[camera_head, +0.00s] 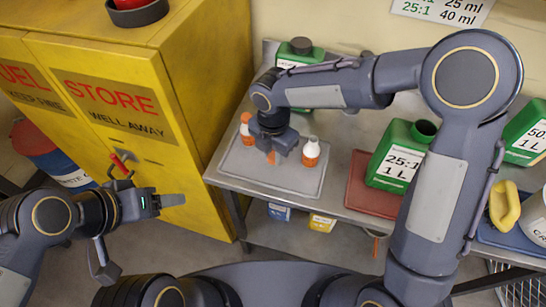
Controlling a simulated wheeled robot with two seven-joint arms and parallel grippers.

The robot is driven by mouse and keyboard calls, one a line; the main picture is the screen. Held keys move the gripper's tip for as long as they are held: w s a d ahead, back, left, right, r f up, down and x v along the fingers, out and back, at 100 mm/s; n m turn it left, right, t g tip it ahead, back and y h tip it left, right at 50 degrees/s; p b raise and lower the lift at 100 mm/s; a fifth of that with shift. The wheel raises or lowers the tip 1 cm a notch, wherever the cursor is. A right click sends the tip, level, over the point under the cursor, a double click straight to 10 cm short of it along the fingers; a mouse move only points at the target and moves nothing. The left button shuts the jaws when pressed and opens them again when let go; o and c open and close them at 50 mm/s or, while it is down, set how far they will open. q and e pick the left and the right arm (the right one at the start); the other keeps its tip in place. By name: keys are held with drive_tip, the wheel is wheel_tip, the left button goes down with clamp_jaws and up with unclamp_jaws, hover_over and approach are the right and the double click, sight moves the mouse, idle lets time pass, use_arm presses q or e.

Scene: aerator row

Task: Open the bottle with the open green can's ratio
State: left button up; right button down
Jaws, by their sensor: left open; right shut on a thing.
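The open green can (397,165), labelled 25:1 and 1 L, stands uncapped on a red mat (356,190). Small white-and-orange bottles stand on a grey tray (300,186): one at the left (246,130), one at the right (311,152). My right gripper (272,150) points down between them, shut on an orange thing (271,158), apparently a middle bottle, mostly hidden by the gripper. Its label and cap cannot be seen. My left gripper (172,201) is open and empty in front of the yellow cabinet, away from the bench.
A wall sign (445,8) reads 25:1, 25 ml and 40 ml. A 50:1 green can (527,133) stands at right, a black-capped one (300,52) at the back. A yellow cabinet (110,70) with a red handle (121,164) is at left. A yellow-handled thing (505,207) is at right.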

sight(273, 156)
drive_tip(key=shift+f, duration=1.55)
drive_tip(key=shift+f, duration=0.25)
drive_tip(key=c, duration=1.2)
unclamp_jaws()
drive_tip(key=shift+r, duration=0.1)
wheel_tip(273, 156, up, 12)
drive_tip(key=shift+r, duration=0.25)
